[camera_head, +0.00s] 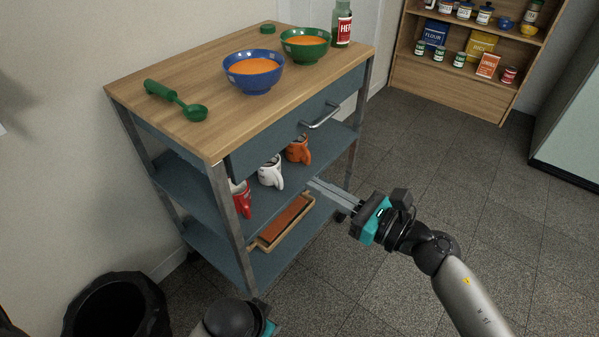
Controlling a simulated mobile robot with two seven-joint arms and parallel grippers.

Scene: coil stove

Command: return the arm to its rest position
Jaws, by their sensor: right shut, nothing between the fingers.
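My right gripper (327,193) reaches in from the lower right and points left toward the kitchen cart (190,166). Its thin fingers are shut with nothing between them. The fingertips show in front of the cart's right side, near the lower shelves; whether they touch it I cannot tell. Part of my left arm (235,320) shows at the bottom edge, and its fingers are out of view.
On the cart top are a blue bowl (253,72), a green bowl (305,45), a green scoop (178,101) and a bottle (342,24). Mugs (271,172) stand on the middle shelf. A black bin (117,307) is lower left. The floor at right is clear.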

